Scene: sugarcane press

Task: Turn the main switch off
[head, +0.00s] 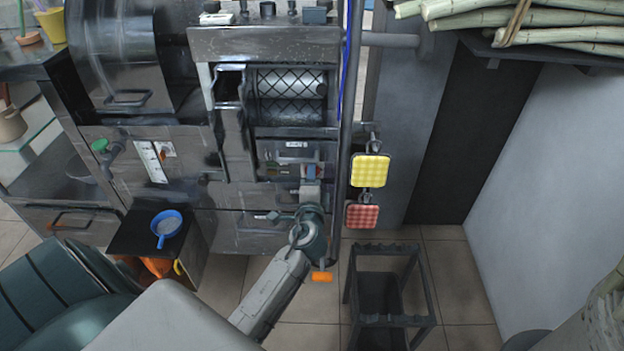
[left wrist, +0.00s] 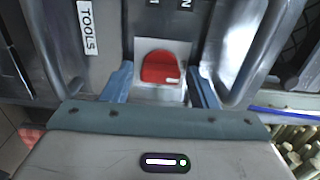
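The main switch appears as a red knob (left wrist: 160,68) on a pale plate in the left wrist view. My left gripper (left wrist: 161,88) is open, with one blue-grey finger on each side of the red knob and visible gaps between. In the head view, my left gripper (head: 311,176) is at the front of the press (head: 265,45), at its lower panel, and largely covers the switch there. I cannot tell the knob's exact turn position. My right gripper is not in view.
Grey bar handles flank the switch, beside a TOOLS label (left wrist: 87,28). A yellow pad (head: 370,170) and a red pad (head: 362,216) hang to the right. A dark stand (head: 390,250) is on the floor. A blue strainer (head: 166,224) sits on a black-topped stand at left.

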